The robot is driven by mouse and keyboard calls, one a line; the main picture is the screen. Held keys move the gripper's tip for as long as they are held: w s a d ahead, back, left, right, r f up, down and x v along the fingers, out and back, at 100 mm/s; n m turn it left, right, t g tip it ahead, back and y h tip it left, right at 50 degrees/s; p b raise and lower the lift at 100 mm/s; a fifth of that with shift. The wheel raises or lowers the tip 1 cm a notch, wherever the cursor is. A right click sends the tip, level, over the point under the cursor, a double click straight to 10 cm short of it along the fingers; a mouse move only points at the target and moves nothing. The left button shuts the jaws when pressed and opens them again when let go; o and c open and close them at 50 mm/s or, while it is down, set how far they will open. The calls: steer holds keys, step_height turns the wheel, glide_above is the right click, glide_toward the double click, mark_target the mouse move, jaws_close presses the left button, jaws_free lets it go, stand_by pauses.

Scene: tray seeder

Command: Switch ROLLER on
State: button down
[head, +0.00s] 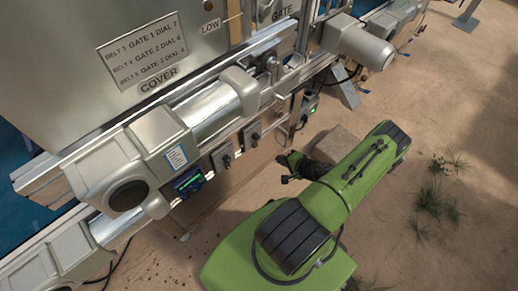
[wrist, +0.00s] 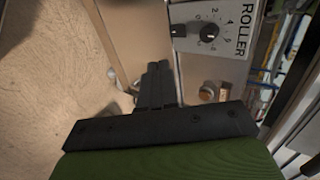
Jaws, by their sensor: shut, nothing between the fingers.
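The ROLLER panel (wrist: 222,15) is at the top right of the wrist view, with its lettering turned sideways. It carries a black dial (wrist: 209,33) ringed by numbers and a small dark switch (wrist: 178,30) to the dial's left. I cannot read the switch's position. My gripper (wrist: 158,67) is shut and empty, its fingertips below and left of the switch in the picture and apart from it. In the head view my gripper (head: 284,163) is beside the machine's front, near small control boxes. Which box is ROLLER is too small to tell there.
Control boxes (head: 222,157) and (head: 251,136) sit along the machine's lower front, and a box with a green light (head: 308,107) is farther along. A tan block (head: 338,146) stands on the ground behind my gripper. Open sandy ground lies to the right.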

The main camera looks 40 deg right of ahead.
steer(key=shift+s+r, duration=0.1)
steer(key=shift+s, duration=0.1)
steer(key=shift+d, duration=0.1)
steer(key=b, duration=0.5)
glide_toward(255, 145)
steer(key=shift+s+f+x, duration=0.5)
steer(key=shift+f+x, duration=0.2)
steer(key=shift+x, duration=2.95)
steer(key=shift+d, duration=0.15)
